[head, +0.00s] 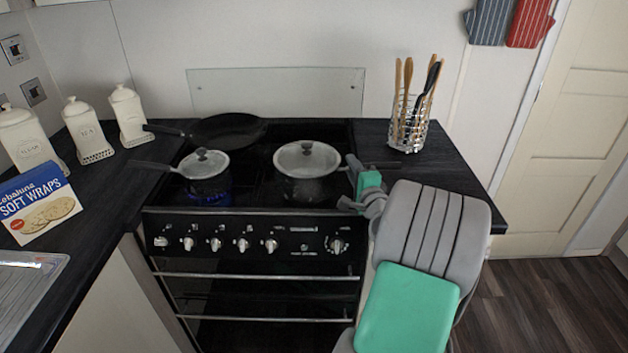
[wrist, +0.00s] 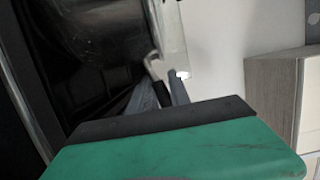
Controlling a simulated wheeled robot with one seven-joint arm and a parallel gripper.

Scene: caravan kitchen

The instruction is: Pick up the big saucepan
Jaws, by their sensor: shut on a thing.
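The big saucepan (head: 307,187) has a pale lid with a dark knob. It is at the right side of the black hob; I cannot tell whether its base touches the hob. Its handle points right, toward the utensil holder. My gripper (head: 354,172) comes in from the lower right and is shut on the handle, close to the pan's side. My fingers hide part of the handle. In the wrist view my gripper (wrist: 165,80) shows at the top middle, partly hidden by my green wrist, and the pan itself is not clear.
A smaller lidded saucepan (head: 207,190) stands front left on the hob (head: 250,180). A black frying pan (head: 229,130) is behind it. A wire utensil holder (head: 407,132) stands on the right worktop. Canisters and a soft wraps box (head: 40,203) are at left.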

